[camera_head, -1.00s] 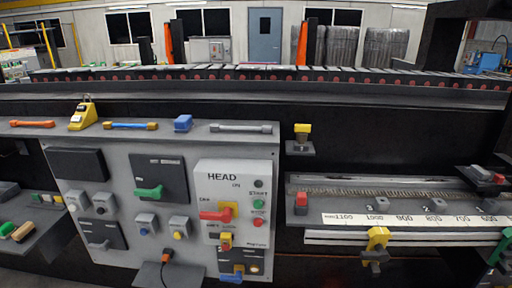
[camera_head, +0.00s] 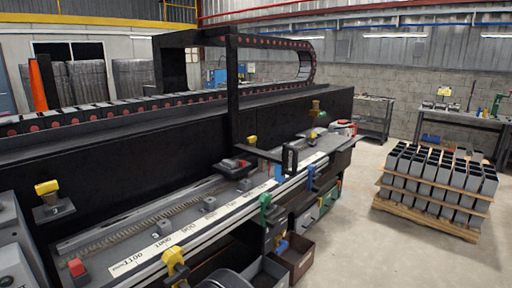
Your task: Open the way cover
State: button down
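I cannot tell for sure which part is the way cover. A long machine bed (camera_head: 190,228) with a white number scale (camera_head: 205,218) and a toothed rack (camera_head: 170,214) runs from the lower left toward the right. A dark carriage-like block with a red part (camera_head: 233,167) sits over the bed near its middle. A black frame (camera_head: 233,95) stands above it, with a bent black handle-like bar (camera_head: 288,158) at its lower right. The drag chain (camera_head: 110,112) lies along the top and loops up at the right (camera_head: 305,65). My gripper is not in view.
Yellow (camera_head: 175,262), green (camera_head: 265,204) and blue (camera_head: 311,175) clamps stick out along the bed's front. Open bins (camera_head: 295,255) stand below it. A pallet of grey blocks (camera_head: 435,190) stands on the right. The floor (camera_head: 360,240) between is clear.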

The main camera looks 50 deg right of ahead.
aim_at(320, 132)
jog(key=z, duration=2.1)
jog(key=i+l, duration=0.25)
jog(key=i, duration=0.5)
jog(key=i+l+z, duration=0.1)
jog(key=i+l, duration=0.15)
jog(key=i, duration=0.45)
jog(key=i+l, duration=0.2)
jog(key=i, duration=0.55)
jog(key=i+l, duration=0.2)
jog(key=i, duration=0.5)
jog(key=i+l+z, duration=0.1)
jog(key=i, duration=0.65)
jog(key=l, duration=0.1)
